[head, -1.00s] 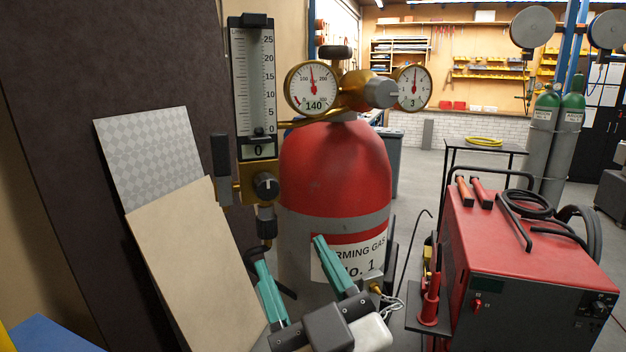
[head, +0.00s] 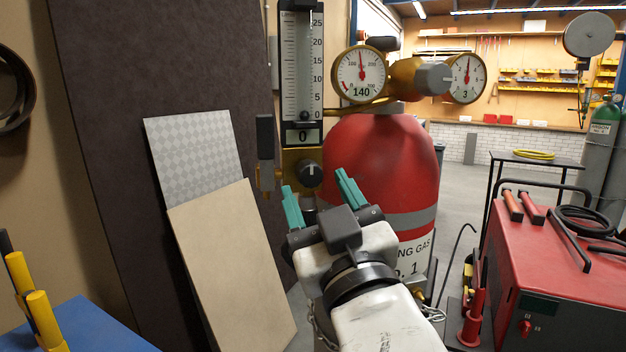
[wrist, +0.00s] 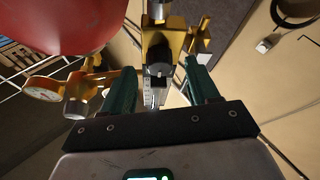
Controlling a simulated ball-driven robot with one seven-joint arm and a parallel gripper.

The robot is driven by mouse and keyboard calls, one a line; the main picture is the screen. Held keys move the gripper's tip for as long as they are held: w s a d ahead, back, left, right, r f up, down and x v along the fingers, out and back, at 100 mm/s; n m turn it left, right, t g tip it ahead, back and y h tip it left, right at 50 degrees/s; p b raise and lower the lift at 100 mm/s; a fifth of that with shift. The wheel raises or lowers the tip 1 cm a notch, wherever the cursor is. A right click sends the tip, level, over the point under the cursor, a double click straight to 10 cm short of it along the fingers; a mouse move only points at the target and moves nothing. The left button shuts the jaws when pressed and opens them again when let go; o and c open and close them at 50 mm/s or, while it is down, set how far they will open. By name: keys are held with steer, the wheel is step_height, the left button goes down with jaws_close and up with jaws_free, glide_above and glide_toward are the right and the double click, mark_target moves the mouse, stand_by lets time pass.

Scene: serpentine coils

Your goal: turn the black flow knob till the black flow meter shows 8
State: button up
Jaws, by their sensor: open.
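The black flow meter (head: 302,75) stands upright left of the red cylinder; its window reads 0 and its ball sits at the bottom of the scale. The black flow knob (head: 309,173) is just below it on a brass block, its pale mark tilted up to the right. My gripper (head: 315,182) is open, with teal fingers pointing up toward the knob, one on each side of it in the picture. In the wrist view the knob (wrist: 158,58) lies beyond and between the open fingers (wrist: 160,80); I see no contact.
The red gas cylinder (head: 380,165) with two brass gauges (head: 360,74) stands close on the right. A black lever-like part (head: 265,138) is left of the meter. Leaning panels (head: 230,260) are at left, a red welder (head: 555,255) at right.

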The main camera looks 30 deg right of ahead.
mark_target(309, 174)
steer(key=shift+x, duration=1.4)
steer(key=c, duration=1)
